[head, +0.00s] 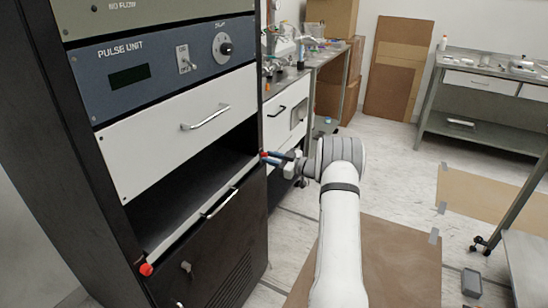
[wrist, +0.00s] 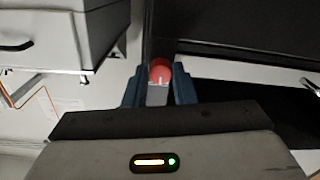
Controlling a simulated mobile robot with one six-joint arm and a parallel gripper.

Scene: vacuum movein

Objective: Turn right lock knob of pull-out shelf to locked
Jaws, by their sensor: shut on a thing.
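The pull-out shelf (head: 160,243) is a flat tray with a pale front edge, low in the dark rack. The right lock knob (wrist: 159,69) is red and sits at the shelf's right end; in the head view its red tip (head: 264,155) shows just past my fingers. My gripper (head: 276,157) has blue fingers and reaches the knob from the right. In the wrist view the fingers (wrist: 158,92) stand on both sides of the knob and are shut on it. The knob's exact turn is hard to tell. The left lock knob (head: 146,269) is red, at the shelf's other end.
Above the shelf are a white drawer (head: 180,128) with a handle and the blue pulse unit (head: 150,65). A dark lower door (head: 225,250) is below it. A workbench (head: 288,110) stands close behind my gripper. Brown sheets (head: 385,262) lie on the floor at the right.

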